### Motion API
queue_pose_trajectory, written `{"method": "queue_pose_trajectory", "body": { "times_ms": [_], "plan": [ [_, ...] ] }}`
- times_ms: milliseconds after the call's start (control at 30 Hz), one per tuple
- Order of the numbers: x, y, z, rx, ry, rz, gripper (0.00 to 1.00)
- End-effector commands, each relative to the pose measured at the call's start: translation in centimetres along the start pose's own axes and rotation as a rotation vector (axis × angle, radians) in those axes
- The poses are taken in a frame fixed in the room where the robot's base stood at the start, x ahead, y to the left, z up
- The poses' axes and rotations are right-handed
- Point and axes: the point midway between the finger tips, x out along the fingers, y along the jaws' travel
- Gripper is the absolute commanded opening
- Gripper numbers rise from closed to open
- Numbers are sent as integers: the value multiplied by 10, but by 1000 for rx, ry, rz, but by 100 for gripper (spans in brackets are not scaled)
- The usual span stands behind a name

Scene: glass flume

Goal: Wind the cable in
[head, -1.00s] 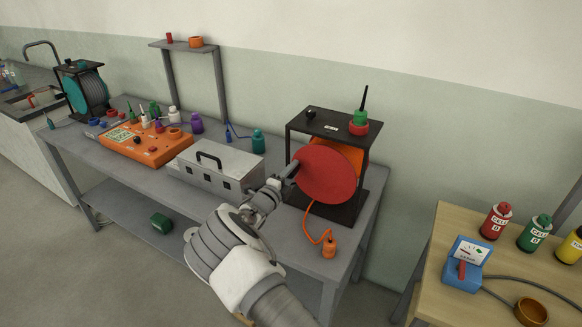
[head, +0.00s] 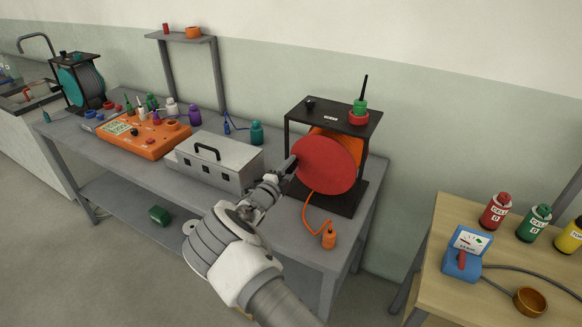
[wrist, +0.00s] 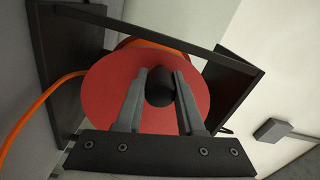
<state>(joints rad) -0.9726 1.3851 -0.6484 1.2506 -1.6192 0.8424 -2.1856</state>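The cable reel has a red disc (head: 326,165) in a black frame (head: 345,115) at the right end of the grey bench. An orange cable (head: 306,213) runs from it to an orange plug (head: 329,239) on the bench. The black crank knob (wrist: 159,86) sits on the disc face in the wrist view. My gripper (head: 283,171) is at the disc's left edge. In the wrist view its two fingers (wrist: 161,92) stand on either side of the knob, close to it; whether both touch is hard to tell.
A grey metal box (head: 217,158) with a handle stands left of the reel. An orange device (head: 143,137) and small bottles lie farther left. A green and red stack (head: 359,111) with a black spike tops the frame. A wooden table (head: 437,225) with a blue meter is at right.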

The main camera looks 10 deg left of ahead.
Motion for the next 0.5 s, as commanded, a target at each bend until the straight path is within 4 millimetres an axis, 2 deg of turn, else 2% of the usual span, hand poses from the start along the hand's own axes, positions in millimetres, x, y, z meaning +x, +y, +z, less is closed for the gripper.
{"method": "queue_pose_trajectory", "body": {
  "times_ms": [33, 167, 500],
  "plan": [
    [-1, 4, 0, -4, -1, 5, 45],
    [-1, 3, 0, -2, 0, 4, 67],
    [-3, 1, 0, -1, -1, 2, 67]
  ]
}}
